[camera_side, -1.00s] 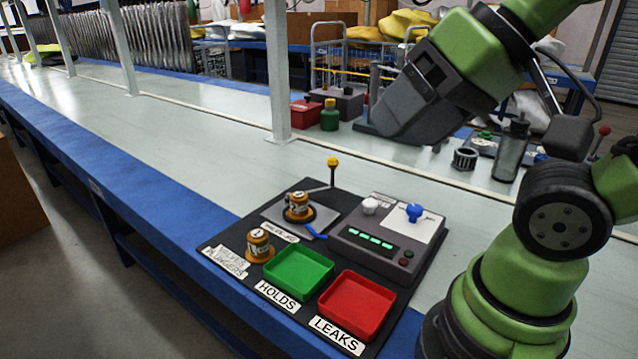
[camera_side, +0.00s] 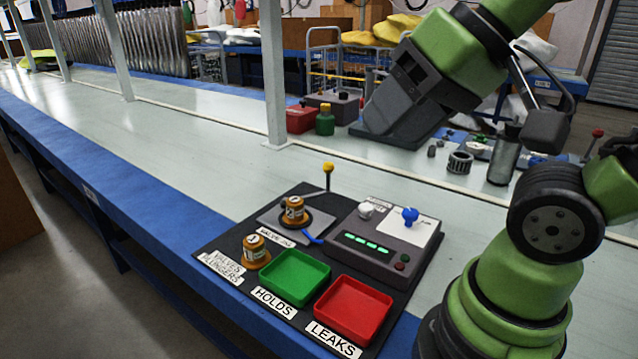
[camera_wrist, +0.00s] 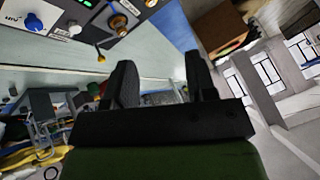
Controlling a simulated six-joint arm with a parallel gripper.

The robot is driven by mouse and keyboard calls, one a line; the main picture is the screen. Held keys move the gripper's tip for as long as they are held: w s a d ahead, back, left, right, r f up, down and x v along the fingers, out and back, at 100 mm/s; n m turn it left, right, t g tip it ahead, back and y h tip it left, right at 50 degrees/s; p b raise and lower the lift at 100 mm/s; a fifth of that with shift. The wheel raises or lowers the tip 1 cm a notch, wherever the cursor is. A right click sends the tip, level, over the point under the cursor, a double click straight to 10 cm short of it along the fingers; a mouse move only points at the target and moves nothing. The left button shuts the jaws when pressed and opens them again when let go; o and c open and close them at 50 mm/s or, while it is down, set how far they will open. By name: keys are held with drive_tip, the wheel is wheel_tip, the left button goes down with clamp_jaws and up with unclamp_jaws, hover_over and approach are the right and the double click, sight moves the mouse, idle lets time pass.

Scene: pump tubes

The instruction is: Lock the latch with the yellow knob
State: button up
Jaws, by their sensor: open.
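The yellow knob (camera_side: 328,167) sits on top of a thin dark lever standing roughly upright at the back of the valve station in the side view. It also shows in the wrist view (camera_wrist: 101,57), left of the fingers. A brass-coloured valve (camera_side: 294,211) sits in the round seat of the grey station plate (camera_side: 269,221) beside the lever. My gripper (camera_side: 372,136) is high above the bench, behind and to the right of the knob and clear of it. In the wrist view its two black fingers (camera_wrist: 162,80) are apart with nothing between them.
The grey test box (camera_side: 350,252) with a blue knob (camera_side: 410,215) stands right of the station. A green tray (camera_side: 296,277), a red tray (camera_side: 353,308) and another valve (camera_side: 256,251) are in front. A white post (camera_side: 273,80) rises behind. The bench to the left is clear.

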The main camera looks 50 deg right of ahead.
drive_tip(key=w+d+h, duration=0.1)
drive_tip(key=w+d, duration=0.3)
drive_tip(key=w, duration=0.5)
drive_tip(key=g+h, duration=0.2)
drive_tip(key=g, duration=0.1)
hover_over(332, 166)
drive_tip(key=s, duration=0.2)
wheel_tip(332, 166, down, 18)
drive_tip(key=x, duration=0.9)
drive_tip(key=shift+a, duration=0.3)
clamp_jaws()
